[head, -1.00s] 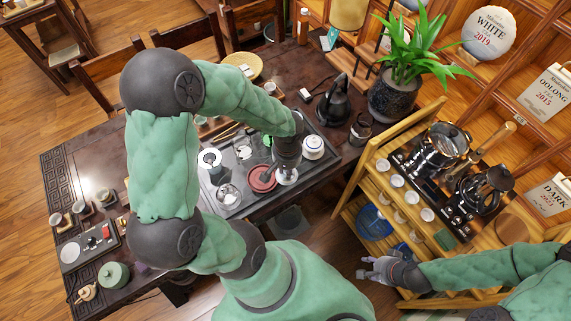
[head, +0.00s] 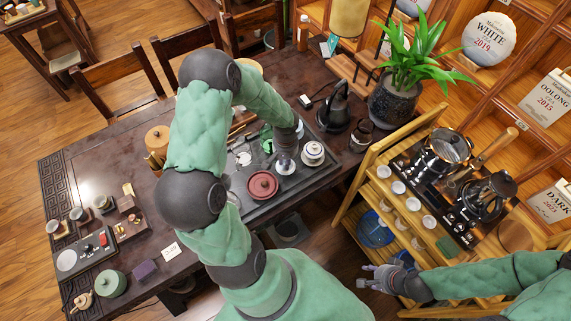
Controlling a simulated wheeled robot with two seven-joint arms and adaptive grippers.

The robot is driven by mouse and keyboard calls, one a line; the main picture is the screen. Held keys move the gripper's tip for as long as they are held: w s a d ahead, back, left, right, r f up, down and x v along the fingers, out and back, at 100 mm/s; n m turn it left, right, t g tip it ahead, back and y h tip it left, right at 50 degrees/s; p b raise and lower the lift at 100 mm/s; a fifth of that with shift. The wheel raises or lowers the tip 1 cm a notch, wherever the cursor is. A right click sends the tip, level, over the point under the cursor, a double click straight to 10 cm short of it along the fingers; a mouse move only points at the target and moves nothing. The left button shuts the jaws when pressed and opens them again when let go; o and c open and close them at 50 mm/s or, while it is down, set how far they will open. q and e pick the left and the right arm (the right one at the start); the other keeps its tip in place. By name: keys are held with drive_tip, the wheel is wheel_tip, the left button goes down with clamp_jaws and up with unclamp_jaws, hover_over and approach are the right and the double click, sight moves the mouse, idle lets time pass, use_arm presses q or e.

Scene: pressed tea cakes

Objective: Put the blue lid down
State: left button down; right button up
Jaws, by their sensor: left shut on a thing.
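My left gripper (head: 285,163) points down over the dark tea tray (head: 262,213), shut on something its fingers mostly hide. I cannot clearly make out the blue lid; it may be what the gripper holds. A small white round piece (head: 286,169) shows just under the fingertips, and I cannot tell whether they touch it. A white bowl on a saucer (head: 313,153) stands right of the gripper, with a dark ring at its top. A reddish-brown round pot (head: 262,185) sits below left of the gripper. My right gripper (head: 371,277) is empty and looks open, beside the wooden cart.
A black kettle (head: 334,108) and a glass pitcher (head: 361,134) stand behind the tray. A potted plant (head: 396,95) is at the table's back corner. The wooden cart (head: 357,190) holds cups and glass pots. My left arm covers part of the table.

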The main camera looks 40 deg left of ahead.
use_arm(q)
drive_tip(key=shift+w+a+f, duration=0.25)
drive_tip(key=shift+w+f, duration=0.05)
drive_tip(key=shift+f, duration=0.2)
drive_tip(key=shift+w+a+f, duration=0.25)
drive_tip(key=shift+f, duration=0.2)
drive_tip(key=shift+f+b, duration=0.3)
drive_tip(key=shift+f, duration=1.15)
drive_tip(key=shift+f, duration=0.1)
drive_tip(key=c, duration=1.1)
unclamp_jaws()
drive_tip(key=shift+c, duration=0.2)
